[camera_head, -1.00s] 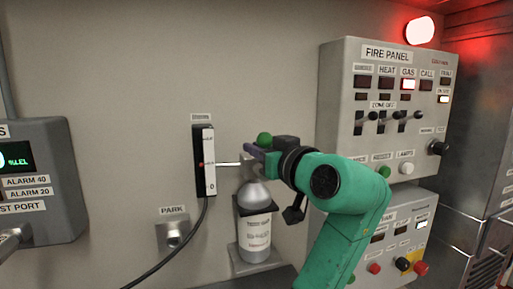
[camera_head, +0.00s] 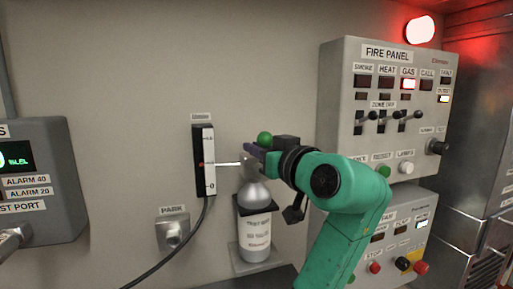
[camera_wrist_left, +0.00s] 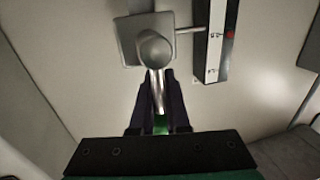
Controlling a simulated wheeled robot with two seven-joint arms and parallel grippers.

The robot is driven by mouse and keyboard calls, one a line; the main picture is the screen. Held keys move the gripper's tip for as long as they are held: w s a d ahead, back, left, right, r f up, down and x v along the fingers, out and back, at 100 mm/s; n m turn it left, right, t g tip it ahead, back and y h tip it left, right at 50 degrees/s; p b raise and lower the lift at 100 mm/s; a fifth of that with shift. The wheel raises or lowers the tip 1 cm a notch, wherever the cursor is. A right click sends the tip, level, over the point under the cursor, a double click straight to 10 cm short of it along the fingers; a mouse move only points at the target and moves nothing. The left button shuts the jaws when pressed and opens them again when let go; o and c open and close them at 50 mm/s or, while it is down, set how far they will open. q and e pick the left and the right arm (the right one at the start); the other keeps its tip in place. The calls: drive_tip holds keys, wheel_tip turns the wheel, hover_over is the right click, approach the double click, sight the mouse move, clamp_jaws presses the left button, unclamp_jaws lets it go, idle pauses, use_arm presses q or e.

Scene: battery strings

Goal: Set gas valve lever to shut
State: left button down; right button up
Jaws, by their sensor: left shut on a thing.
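The gas valve (camera_head: 250,168) sits on top of a grey gas bottle (camera_head: 254,228) held at the wall. Its lever ends in a green ball knob (camera_head: 264,138) that shows just above my left gripper (camera_head: 258,157). In the left wrist view the silver lever (camera_wrist_left: 157,88) runs from the round valve body (camera_wrist_left: 155,47) in between the two dark fingers of my left gripper (camera_wrist_left: 158,102). The fingers are shut on the lever, with a bit of green showing between them. The gripper hides most of the lever in the head view. My right gripper is not in view.
A flow gauge (camera_head: 205,162) joins the valve by a thin tube, and a black hose (camera_head: 178,243) hangs from it. A park holder (camera_head: 173,233) is left of the bottle. The fire panel (camera_head: 350,60) with a lit GAS lamp stands right; a gas meter (camera_head: 65,150) is far left.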

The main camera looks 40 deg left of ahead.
use_arm(q)
drive_tip(key=shift+r, duration=0.45)
drive_tip(key=m, duration=0.1)
drive_tip(key=w+m, duration=0.1)
drive_tip(key=m, duration=0.1)
drive_tip(key=shift+d+y+b, duration=0.3)
drive_tip(key=shift+b, duration=0.05)
drive_tip(key=shift+w+d+f+m+t+y+b, duration=0.15)
drive_tip(key=shift+w+d+m+t+b, duration=0.15)
drive_tip(key=shift+m, duration=0.75)
drive_tip(key=shift+w+d+f+m+t+y+b, duration=0.15)
drive_tip(key=shift+w+m, duration=0.25)
drive_tip(key=shift+m, duration=0.65)
drive_tip(key=c, duration=0.9)
unclamp_jaws()
drive_tip(key=shift+a, duration=0.1)
drive_tip(key=shift+c, duration=0.2)
drive_tip(key=shift+w+d+f, duration=0.1)
drive_tip(key=shift+w+d, duration=0.1)
drive_tip(key=shift+d, duration=0.05)
drive_tip(key=b+v, duration=0.3)
drive_tip(key=v, duration=1.1)
drive_tip(key=shift+s+d, duration=0.2)
drive_tip(key=shift+d, duration=0.1)
